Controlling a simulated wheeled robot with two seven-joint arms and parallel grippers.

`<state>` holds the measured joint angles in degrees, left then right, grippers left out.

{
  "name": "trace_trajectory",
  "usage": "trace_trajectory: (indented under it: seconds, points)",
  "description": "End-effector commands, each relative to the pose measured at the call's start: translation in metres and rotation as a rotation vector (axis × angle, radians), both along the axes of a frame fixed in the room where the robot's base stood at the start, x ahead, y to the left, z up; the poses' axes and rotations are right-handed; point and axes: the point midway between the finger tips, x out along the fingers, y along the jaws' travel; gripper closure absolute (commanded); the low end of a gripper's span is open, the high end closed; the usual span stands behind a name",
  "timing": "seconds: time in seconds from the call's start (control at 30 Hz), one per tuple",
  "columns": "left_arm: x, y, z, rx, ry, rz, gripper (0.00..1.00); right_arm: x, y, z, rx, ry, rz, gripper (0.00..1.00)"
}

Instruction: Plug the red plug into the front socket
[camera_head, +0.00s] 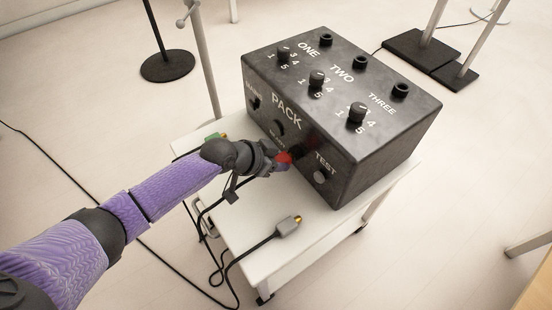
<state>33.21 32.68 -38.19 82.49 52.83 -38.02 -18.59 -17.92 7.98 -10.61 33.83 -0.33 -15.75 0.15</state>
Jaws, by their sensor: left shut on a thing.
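My left gripper (274,158) is shut on the red plug (284,158), close to the lower front face of the black box (385,145) marked PACK. Only a small red part of the plug shows; the gripper hides the rest. A dark round socket (296,151) shows just past the plug on the front face, left of the TEST label. I cannot tell whether the plug touches the socket or is in it. My right gripper is not in view.
The box stands on a white cart (260,245). A grey plug (287,227) with a cable lies on the cart's front part, and a green plug (213,137) lies at its left. Knobs and jacks cover the box top. Cables run down to the floor.

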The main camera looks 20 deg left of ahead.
Motion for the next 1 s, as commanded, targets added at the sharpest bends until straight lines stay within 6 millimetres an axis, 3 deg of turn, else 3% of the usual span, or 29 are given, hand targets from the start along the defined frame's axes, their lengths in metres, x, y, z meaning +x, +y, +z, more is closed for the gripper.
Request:
trace_trajectory:
  seconds: [1.0]
  points:
    - [0.005,-0.0039,0.0,-0.001,-0.001,0.0,1.0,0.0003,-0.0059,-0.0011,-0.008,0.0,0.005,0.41]
